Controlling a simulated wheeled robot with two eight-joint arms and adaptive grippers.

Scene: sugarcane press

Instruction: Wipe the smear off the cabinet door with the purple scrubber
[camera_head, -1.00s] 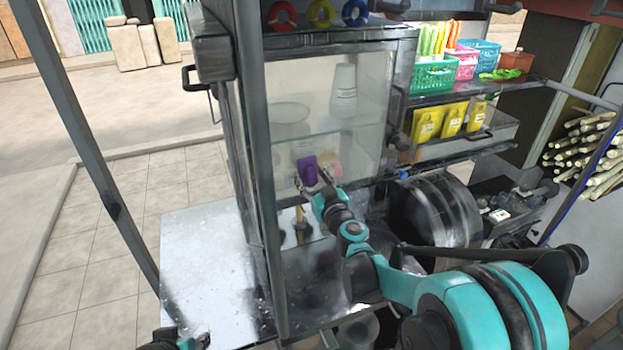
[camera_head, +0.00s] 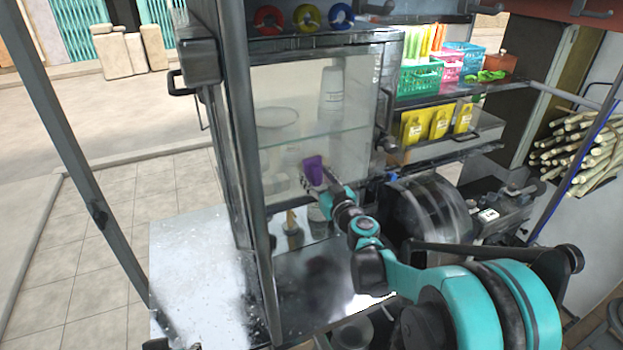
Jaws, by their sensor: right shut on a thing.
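The purple scrubber (camera_head: 313,170) is held upright against or just in front of the lower part of the cabinet's glass door (camera_head: 290,90). I cannot tell whether it touches the glass. My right gripper (camera_head: 317,183) is shut on the scrubber, with its arm reaching in from the lower right. I cannot make out a smear clearly; the scrubber and gripper cover part of the lower pane. My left gripper (camera_head: 160,344) shows only as a dark part at the bottom left edge, and its jaws cannot be read.
A dark round drum (camera_head: 425,215) stands right of the door. Baskets (camera_head: 420,77) and yellow pouches (camera_head: 438,122) fill shelves at the right. A pale worktop (camera_head: 195,270) lies clear at the lower left.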

